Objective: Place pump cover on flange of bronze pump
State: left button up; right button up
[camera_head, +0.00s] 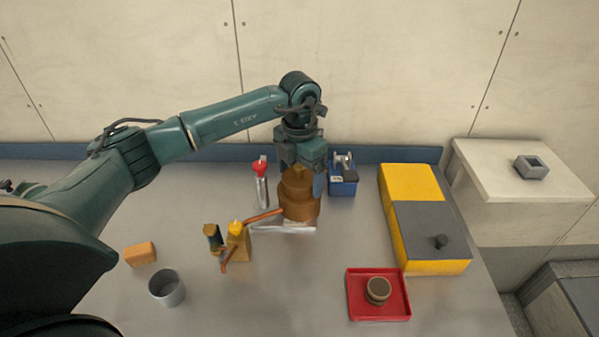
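The bronze pump (299,207) stands upright on the bench near the back, with copper pipe running from its lower left. My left gripper (302,178) points down right at the top of the pump. A bronze piece shows between its fingers; I cannot tell whether it is the pump cover or the pump's own top, or whether the fingers press on it. The flange is hidden behind the gripper. A round brown part with a recessed top (378,290) lies in the red tray (356,312); I cannot tell what it is. My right gripper is out of view.
A red-topped bottle (262,184) and a blue box (343,186) flank the pump closely. Brass fittings (239,243), an orange block (140,254) and a grey cup (167,288) stand left. A yellow-grey case (432,229) stands right. The front middle is clear.

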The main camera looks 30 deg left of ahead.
aim_at(299, 166)
pick_arm(q)
jog(key=shift+o, duration=0.4)
jog(key=shift+r, duration=0.35)
notch_tip(299, 166, up, 12)
jog(key=b, duration=0.1)
jog(key=shift+f+b, duration=0.2)
jog(key=shift+b, duration=0.15)
jog(key=shift+s, duration=0.1)
